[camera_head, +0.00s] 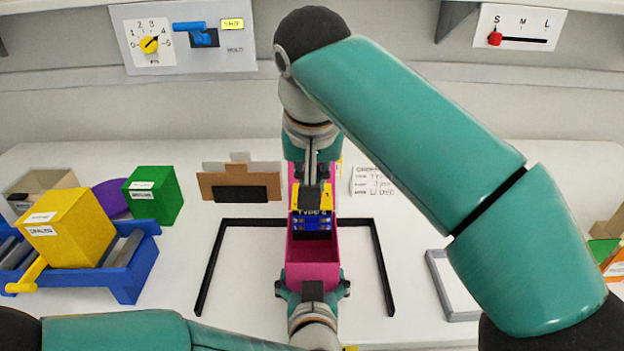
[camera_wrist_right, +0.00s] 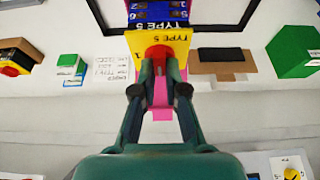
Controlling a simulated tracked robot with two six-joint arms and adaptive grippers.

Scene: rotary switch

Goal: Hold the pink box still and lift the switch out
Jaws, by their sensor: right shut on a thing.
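The pink box (camera_head: 313,272) is long and open-topped and stands in the middle of the table. The switch (camera_wrist_right: 180,42) has a yellow "TYPE 5" plate and a red knob (camera_wrist_right: 157,53); the yellow plate also shows in the head view (camera_head: 326,198), over the box's middle. How far it sits in the box is unclear. My right gripper (camera_wrist_right: 158,68) is shut on the red knob; in the head view (camera_head: 312,180) its arm reaches over from the right. My left gripper (camera_head: 312,291) is at the box's near wall; its fingertips are mostly hidden.
A black frame (camera_head: 213,262) surrounds the box. A brown holder (camera_head: 238,182) and a paper card (camera_head: 372,180) lie behind. A grey-framed tray (camera_head: 450,285) is at right.

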